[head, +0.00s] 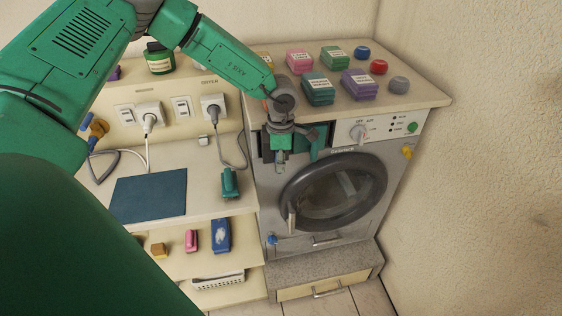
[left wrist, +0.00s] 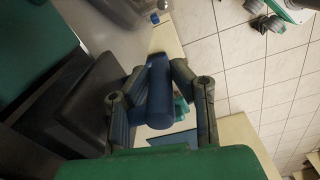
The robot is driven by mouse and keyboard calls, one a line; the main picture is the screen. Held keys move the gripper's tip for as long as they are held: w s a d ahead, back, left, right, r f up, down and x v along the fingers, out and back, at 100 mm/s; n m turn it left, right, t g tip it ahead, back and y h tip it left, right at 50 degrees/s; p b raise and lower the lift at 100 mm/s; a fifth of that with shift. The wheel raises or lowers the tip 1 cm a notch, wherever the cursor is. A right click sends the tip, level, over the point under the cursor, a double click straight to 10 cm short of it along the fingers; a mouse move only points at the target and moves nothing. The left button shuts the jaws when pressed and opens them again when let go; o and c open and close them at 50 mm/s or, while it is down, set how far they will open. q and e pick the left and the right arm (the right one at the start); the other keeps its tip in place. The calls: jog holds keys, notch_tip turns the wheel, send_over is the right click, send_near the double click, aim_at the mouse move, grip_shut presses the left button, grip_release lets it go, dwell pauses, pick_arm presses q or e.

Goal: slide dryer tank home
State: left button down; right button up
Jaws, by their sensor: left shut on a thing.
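My left gripper (head: 280,158) reaches down in front of the dryer (head: 405,155), at the top left of its front. In the left wrist view the same gripper (left wrist: 160,85) is shut on a dark blue rounded bar (left wrist: 160,100), which looks like the tank's handle. The teal tank (head: 320,134) shows partly beside the gripper at the slot left of the dial. The gripper hides much of it, and I cannot tell how far it sits in. The dryer's round door (head: 374,180) is shut, below and right of the gripper. My right gripper is not in view.
Several coloured boxes, such as a teal one (head: 318,88), and round lids stand on the dryer top. Left is a shelf with a blue mat (head: 150,196), plugs and cords. A wall (head: 480,180) bounds the right. Tiled floor shows in the wrist view.

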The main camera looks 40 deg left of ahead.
pick_arm(q)
jog(key=s+d, duration=0.5)
jog(key=d, duration=0.1)
jog(key=shift+d, duration=0.35)
dwell(0.8)
jog(key=shift+s, duration=0.1)
jog(key=shift+a, duration=0.1)
dwell(1.0)
jog(key=shift+w+a, duration=0.6)
jog(key=shift+w+a, duration=0.15)
jog(key=shift+a, duration=0.05)
jog(key=shift+w+a, duration=0.65)
jog(key=shift+a, duration=0.15)
jog(key=shift+w+a, duration=0.65)
jog(key=shift+a, duration=0.2)
jog(key=shift+w+a, duration=0.1)
